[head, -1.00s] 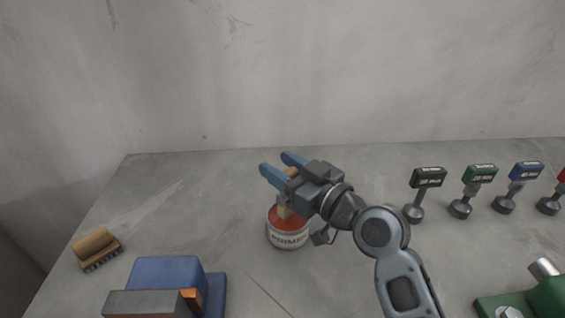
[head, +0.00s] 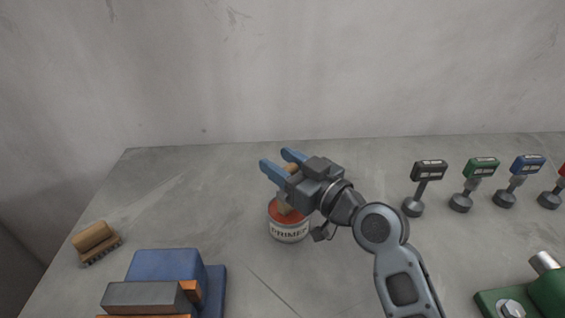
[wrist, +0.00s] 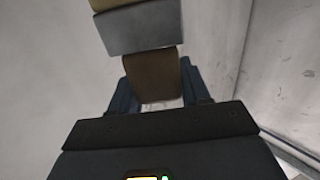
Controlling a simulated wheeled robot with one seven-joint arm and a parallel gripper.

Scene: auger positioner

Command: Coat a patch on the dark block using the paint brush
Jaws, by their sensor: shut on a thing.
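My gripper (head: 279,164) is shut on the paint brush (head: 285,206), whose wooden handle shows between the blue fingers. The brush points down, and its lower end overlaps the red opening of the primer can (head: 289,231); I cannot tell how deep it sits. In the wrist view the brush (wrist: 140,33) shows a brown handle, a grey band and a tan end cut off at the top edge. The dark block (head: 146,295) is at the lower left, set against a blue vise (head: 168,265) with orange jaw parts, well apart from my gripper.
A wooden scrub brush (head: 94,238) lies at the far left. Several labelled stamp-like tools stand at the right, with a black one (head: 429,171) nearest. A green machine part (head: 540,298) is at the lower right. A wall closes off the back. The bench between can and vise is clear.

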